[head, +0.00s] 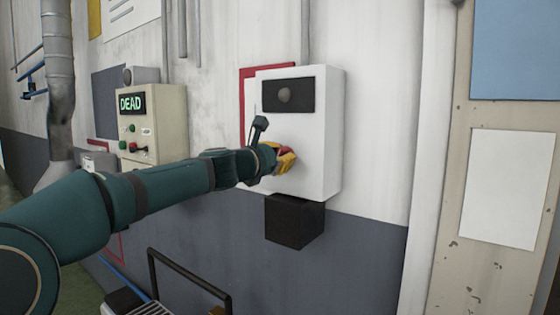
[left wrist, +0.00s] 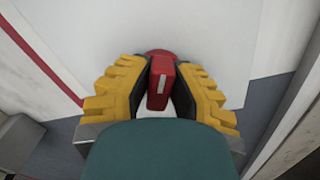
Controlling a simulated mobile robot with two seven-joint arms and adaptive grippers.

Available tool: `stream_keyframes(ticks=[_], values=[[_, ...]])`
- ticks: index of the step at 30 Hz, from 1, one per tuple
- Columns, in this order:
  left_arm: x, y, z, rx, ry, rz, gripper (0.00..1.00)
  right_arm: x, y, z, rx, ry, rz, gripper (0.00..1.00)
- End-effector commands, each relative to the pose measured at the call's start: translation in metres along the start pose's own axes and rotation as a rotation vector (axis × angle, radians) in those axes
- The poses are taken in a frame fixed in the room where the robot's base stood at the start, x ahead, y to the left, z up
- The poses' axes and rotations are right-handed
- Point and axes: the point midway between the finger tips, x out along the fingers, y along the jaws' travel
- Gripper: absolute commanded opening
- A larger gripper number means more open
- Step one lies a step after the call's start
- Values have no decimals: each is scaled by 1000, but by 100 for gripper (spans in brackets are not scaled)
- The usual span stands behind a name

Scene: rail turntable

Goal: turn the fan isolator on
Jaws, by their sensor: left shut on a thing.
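The fan isolator is a white wall box (head: 318,130) with a dark panel and a round grey lamp (head: 284,95) near its top. Its red handle (head: 286,151) is on the front face, mostly hidden by my gripper in the head view. In the left wrist view the red handle (left wrist: 161,84) stands between the yellow fingers, with a pale mark on its face. My left gripper (head: 283,159) is shut on the red handle at the box front. My right gripper is not in view.
A beige control box (head: 160,125) with a green "DEAD" display and several buttons hangs to the left. A black block (head: 294,221) sits below the white box. A dark rail frame (head: 190,283) stands low in front. A pale door or panel (head: 505,190) is at the right.

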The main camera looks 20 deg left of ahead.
Motion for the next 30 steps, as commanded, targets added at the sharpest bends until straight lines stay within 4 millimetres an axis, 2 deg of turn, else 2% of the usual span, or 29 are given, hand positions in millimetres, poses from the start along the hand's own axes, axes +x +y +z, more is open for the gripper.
stream_keyframes(ticks=[18, 30], values=[[0, -3, -1, 587, -2, 3, 0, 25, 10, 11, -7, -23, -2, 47], [0, -4, -1, 931, -2, 4, 0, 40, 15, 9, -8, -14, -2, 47]])
